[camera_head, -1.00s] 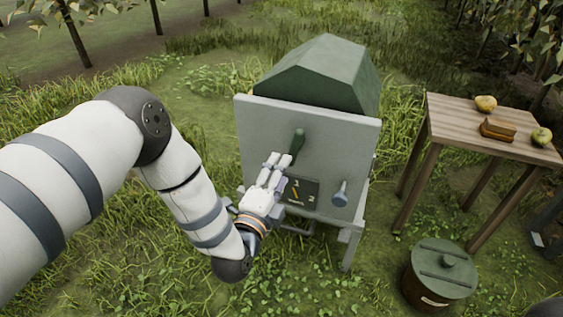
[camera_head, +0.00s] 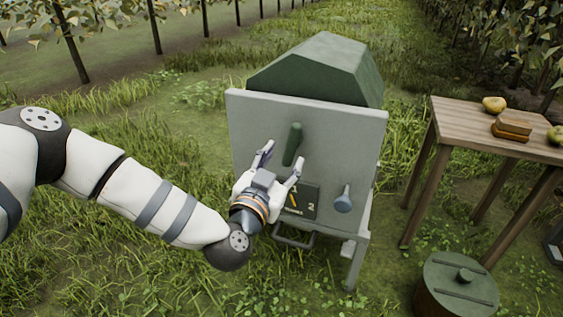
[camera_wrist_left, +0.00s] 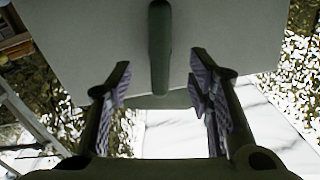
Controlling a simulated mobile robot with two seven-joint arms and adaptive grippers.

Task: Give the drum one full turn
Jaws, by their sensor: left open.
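The drum machine has a dark green faceted housing (camera_head: 318,68) above a grey front panel (camera_head: 255,125). A green crank handle (camera_head: 293,144) stands out near the top middle of the panel; it also shows in the left wrist view (camera_wrist_left: 160,45). My left gripper (camera_head: 282,158) is open, with its fingers spread on either side below the handle. In the left wrist view the handle's lower end lies between and ahead of the two fingertips (camera_wrist_left: 160,82), apart from both. A dark plate with a pointer and a number (camera_head: 300,203) is partly hidden by the gripper. My right gripper is not in view.
A blue-grey knob (camera_head: 343,200) sticks out at the panel's lower right. A black bar handle (camera_head: 293,240) is under the panel. A wooden table (camera_head: 470,122) with fruit (camera_head: 494,104) and a brown block (camera_head: 512,128) stands right. A lidded green bin (camera_head: 458,284) is below it.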

